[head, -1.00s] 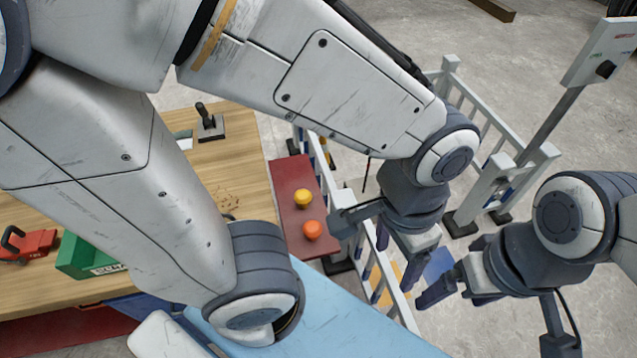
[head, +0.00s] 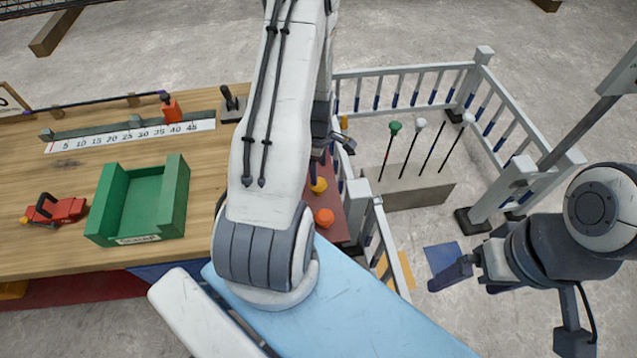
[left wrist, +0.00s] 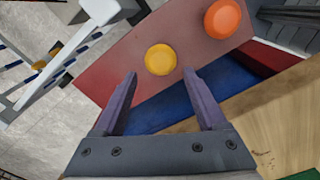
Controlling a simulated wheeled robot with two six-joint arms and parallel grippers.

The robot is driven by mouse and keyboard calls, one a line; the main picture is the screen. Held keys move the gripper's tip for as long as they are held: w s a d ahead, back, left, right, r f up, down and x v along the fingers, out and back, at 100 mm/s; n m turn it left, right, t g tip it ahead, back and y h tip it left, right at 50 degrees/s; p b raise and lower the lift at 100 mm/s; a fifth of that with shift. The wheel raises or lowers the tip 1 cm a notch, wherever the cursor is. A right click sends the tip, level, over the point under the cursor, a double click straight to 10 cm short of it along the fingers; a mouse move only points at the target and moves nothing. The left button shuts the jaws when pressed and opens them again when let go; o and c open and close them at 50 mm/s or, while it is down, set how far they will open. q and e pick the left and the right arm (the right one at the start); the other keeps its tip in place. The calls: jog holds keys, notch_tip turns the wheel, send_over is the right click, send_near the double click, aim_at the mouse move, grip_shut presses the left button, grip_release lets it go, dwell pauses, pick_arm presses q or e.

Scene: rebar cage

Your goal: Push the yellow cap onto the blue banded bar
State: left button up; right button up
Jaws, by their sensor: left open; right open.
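The yellow cap (head: 318,186) sits on a dark red board (head: 333,226) beside an orange cap (head: 325,217). My left gripper (head: 343,138) is partly hidden behind its own arm in the head view. In the left wrist view, the open left gripper (left wrist: 160,76) points at the yellow cap (left wrist: 160,60), with nothing between its fingers. The orange cap (left wrist: 222,18) lies farther right there. Several thin bars stand in a grey block (head: 412,188); one bar (head: 436,140) has a bare top. I cannot make out a blue band. My right gripper (head: 472,280) is open and empty.
White railings (head: 408,92) surround the bars, with a post at right. A wooden bench (head: 50,185) at left holds a green tray (head: 140,203), a red tool (head: 55,210) and a numbered scale (head: 130,132). Green and pale caps top the other bars.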

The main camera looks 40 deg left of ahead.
aim_at(319, 182)
pick_arm(q)
notch_tip(319, 182, down, 9)
jog(key=shift+r, duration=0.2)
jog(key=c, duration=1)
